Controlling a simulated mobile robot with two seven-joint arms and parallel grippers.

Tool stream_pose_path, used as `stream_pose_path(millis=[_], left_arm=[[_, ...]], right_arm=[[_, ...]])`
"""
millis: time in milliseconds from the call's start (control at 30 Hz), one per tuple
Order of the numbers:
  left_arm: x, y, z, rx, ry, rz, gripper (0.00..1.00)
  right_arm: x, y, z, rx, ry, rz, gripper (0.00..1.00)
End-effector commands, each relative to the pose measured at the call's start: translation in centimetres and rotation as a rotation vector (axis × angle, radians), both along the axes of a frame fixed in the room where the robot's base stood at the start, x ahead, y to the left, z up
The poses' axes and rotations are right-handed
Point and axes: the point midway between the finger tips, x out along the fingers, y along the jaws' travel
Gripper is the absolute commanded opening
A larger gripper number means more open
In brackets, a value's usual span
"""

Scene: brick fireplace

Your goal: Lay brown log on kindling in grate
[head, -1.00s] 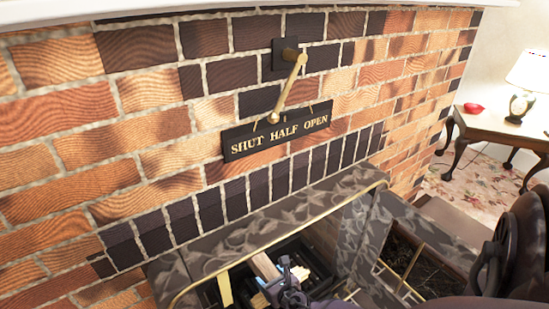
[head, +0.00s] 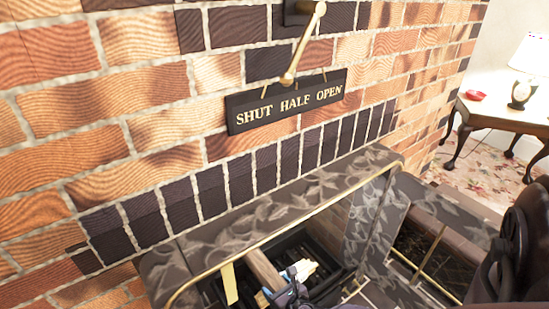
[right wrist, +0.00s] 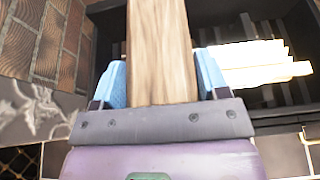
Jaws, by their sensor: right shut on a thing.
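The brown log (head: 265,268) is in my right gripper (head: 284,297), inside the fireplace opening. In the right wrist view the log (right wrist: 160,45) runs away from me between the blue fingers of the right gripper (right wrist: 163,82), which are shut on its sides. The pale kindling (head: 304,269) sits in the dark grate (head: 290,248). It also shows in the right wrist view (right wrist: 255,62), to the right of the log. I cannot tell whether the log touches the kindling. The log's near end is hidden by the gripper. My left gripper is not in view.
The grey patterned stone surround (head: 265,208) with a brass edge frames the opening close to the log. A brass lever (head: 303,45) and its sign (head: 290,100) are on the brick wall above. A side table (head: 500,118) with a lamp stands far right.

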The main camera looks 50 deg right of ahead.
Motion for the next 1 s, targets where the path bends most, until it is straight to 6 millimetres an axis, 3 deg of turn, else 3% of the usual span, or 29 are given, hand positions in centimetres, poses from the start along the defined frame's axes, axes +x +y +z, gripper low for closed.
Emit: stream_pose_path(millis=[100, 567, 600, 700, 767, 1000], left_arm=[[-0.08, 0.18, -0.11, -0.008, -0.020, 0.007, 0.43], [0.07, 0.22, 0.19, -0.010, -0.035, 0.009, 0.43], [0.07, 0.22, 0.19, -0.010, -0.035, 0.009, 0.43], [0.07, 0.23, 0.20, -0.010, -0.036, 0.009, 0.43], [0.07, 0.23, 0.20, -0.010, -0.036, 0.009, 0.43], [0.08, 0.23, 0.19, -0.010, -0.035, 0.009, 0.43]], right_arm=[[-0.11, -0.06, -1.15, -0.002, 0.001, 0.000, 0.31], [0.18, -0.05, -1.26, -0.002, -0.004, 0.000, 0.31], [0.10, -0.01, -1.41, 0.000, -0.002, 0.000, 0.69], [0.09, -0.01, -1.38, 0.000, -0.002, 0.000, 0.84], [0.07, -0.01, -1.38, 0.000, -0.002, 0.000, 0.93], [0.05, 0.00, -1.39, 0.000, -0.002, 0.000, 0.93]])
